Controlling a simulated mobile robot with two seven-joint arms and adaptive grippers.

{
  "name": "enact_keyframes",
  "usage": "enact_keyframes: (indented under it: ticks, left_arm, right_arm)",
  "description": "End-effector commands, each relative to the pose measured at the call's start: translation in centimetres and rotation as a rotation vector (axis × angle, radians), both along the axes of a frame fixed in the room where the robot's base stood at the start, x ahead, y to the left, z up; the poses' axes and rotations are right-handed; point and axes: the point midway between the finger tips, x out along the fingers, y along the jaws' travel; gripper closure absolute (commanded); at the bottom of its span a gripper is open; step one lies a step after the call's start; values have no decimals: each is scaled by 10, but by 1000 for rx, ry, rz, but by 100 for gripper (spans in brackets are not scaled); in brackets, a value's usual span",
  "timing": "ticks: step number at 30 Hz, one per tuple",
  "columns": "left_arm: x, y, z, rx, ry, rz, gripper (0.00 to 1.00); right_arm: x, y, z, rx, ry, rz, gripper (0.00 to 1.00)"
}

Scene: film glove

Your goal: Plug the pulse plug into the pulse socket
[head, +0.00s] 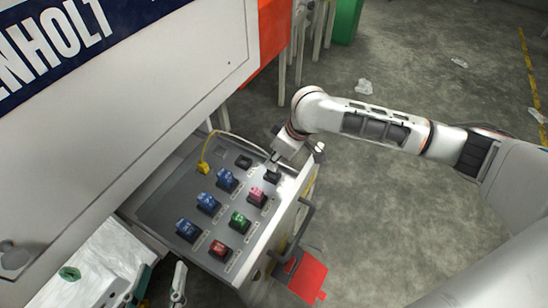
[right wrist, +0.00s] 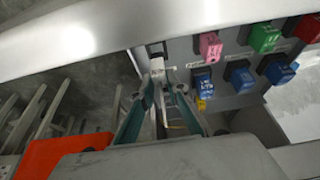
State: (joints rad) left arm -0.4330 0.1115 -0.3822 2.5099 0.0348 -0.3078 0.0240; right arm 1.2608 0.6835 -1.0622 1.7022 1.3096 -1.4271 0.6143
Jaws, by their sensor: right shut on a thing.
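My right gripper (head: 274,160) reaches in from the right to the far right corner of the grey socket panel (head: 152,212). In the right wrist view its teal fingers (right wrist: 158,100) are shut on a small whitish plug (right wrist: 157,66), which lies beside the pink plug's row. A black socket (head: 273,176) sits just below this gripper in the head view; whether the plug touches it I cannot tell. Another black socket (head: 243,162) is bare. Labels are too small to read, so the pulse socket is not certain. My left gripper (head: 160,285) appears open at the bottom left, apart from the panel.
Pink (head: 257,195), green (head: 239,222), red (head: 219,250) and several blue plugs (head: 207,203) sit in the panel. A yellow plug (head: 203,168) with a cord lies at the far edge. A handle (head: 304,218) juts out at right. A white wall stands behind.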

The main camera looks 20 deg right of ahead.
Motion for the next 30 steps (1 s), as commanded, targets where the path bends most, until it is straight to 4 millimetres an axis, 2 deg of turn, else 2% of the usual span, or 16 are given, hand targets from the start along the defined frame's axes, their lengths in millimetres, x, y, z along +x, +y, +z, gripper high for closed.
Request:
enact_keyframes:
  ticks: [3,30]
  left_arm:
    - [2,0,9,0,-16,0,60]
    - [12,0,57,0,-98,1,60]
  right_arm:
    - [1,0,7,0,-5,0,100]
    - [1,0,31,1,-4,-1,100]
